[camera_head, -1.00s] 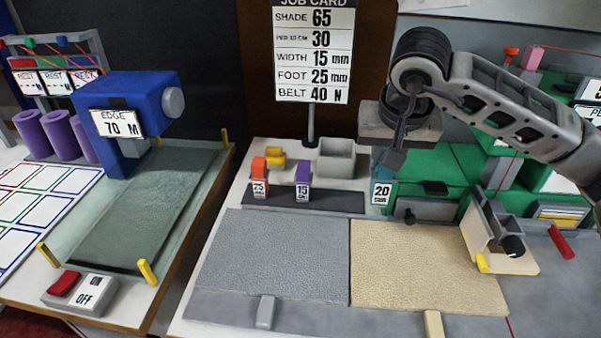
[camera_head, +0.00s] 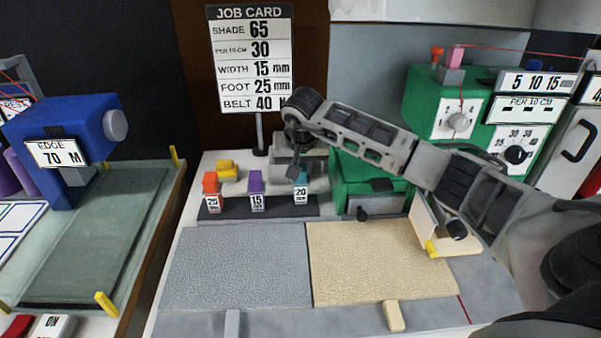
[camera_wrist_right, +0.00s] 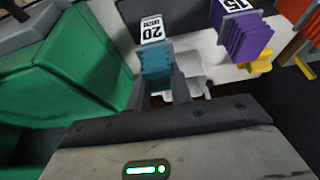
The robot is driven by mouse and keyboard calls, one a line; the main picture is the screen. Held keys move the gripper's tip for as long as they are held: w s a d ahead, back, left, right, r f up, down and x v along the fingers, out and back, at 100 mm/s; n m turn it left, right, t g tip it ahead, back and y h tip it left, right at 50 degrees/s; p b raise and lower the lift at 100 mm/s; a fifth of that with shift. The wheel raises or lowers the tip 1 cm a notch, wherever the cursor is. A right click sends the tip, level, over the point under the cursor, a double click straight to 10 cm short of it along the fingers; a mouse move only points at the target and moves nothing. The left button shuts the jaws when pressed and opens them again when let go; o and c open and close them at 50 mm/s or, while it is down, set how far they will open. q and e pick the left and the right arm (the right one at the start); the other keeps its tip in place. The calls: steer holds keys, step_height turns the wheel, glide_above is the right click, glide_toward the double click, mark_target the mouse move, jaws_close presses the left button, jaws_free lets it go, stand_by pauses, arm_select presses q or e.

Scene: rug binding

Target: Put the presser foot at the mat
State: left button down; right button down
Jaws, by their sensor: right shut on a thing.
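Three presser feet stand in a row on a dark rack: an orange one labelled 25 (camera_head: 210,184), a purple one labelled 15 (camera_head: 255,183) and a teal one labelled 20 (camera_head: 301,179). My right gripper (camera_head: 296,170) is shut on the teal foot at the rack's right end. In the right wrist view the teal foot (camera_wrist_right: 156,66) sits between the fingertips (camera_wrist_right: 163,82). I cannot tell whether it is lifted clear. A grey mat (camera_head: 238,265) and a beige mat (camera_head: 375,262) lie side by side in front. My left gripper is out of view.
The job card (camera_head: 251,60) reads foot 25 mm. A green machine with dials (camera_head: 440,105) stands behind right. A blue edge machine (camera_head: 65,130) stands left over a green bed (camera_head: 100,230). A yellow piece (camera_head: 228,168) lies behind the rack. Both mats are bare.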

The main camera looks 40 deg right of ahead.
step_height(320, 180, down, 2)
steer(key=shift+f, duration=0.1)
steer(key=c, duration=0.9)
jaws_free()
steer(key=shift+f, duration=0.1)
steer(key=shift+o, duration=0.2)
steer(key=shift+r, duration=0.25)
steer(key=v, duration=1.1)
steer(key=shift+r, duration=0.35)
steer(key=shift+s+a, duration=0.15)
